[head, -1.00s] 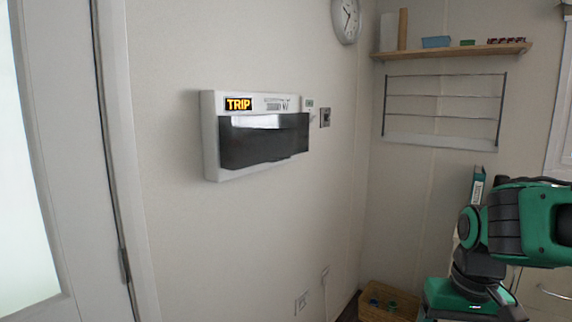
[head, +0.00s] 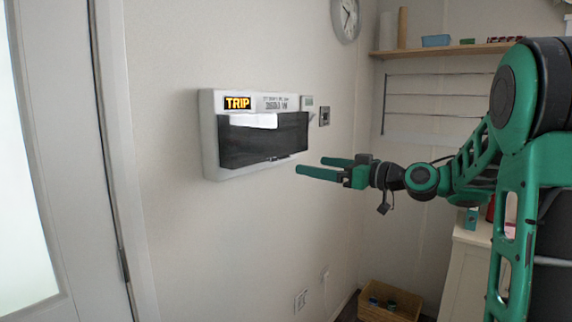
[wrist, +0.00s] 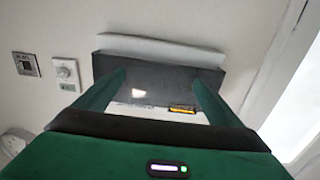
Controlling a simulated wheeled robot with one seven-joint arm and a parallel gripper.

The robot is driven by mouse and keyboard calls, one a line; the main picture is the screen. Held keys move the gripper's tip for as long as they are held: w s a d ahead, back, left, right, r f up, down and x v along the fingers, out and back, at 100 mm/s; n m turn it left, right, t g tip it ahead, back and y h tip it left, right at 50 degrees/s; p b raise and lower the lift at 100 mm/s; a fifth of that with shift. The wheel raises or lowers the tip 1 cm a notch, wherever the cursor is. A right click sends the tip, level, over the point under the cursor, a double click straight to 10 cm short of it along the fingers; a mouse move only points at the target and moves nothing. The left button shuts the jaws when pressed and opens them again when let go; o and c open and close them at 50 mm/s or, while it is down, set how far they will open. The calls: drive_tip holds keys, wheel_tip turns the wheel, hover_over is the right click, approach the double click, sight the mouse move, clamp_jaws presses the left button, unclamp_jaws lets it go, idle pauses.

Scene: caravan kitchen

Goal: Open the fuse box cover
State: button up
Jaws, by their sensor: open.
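The white fuse box (head: 209,137) is fixed to the wall, with a lit orange TRIP sign on its top strip. Its dark, glossy cover (head: 262,142) is down over the front. My gripper (head: 312,167) is open and empty, with its green fingers pointing left toward the box's lower right corner. The fingertips look close to the cover, but I cannot tell whether they touch it. In the wrist view the dark cover (wrist: 160,80) lies ahead between the two fingers, and the white box edge (wrist: 160,50) shows beyond it.
A wall switch (head: 324,116) is right of the box. A shelf (head: 440,50) and wire rack (head: 425,100) hang on the right wall. A door (head: 70,160) is at the left. The wall below the box is mostly clear.

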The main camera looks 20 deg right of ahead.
drive_tip(key=x, duration=1)
drive_tip(key=shift+w+a, duration=0.25)
drive_tip(key=shift+w, duration=0.05)
drive_tip(key=shift+r, duration=0.1)
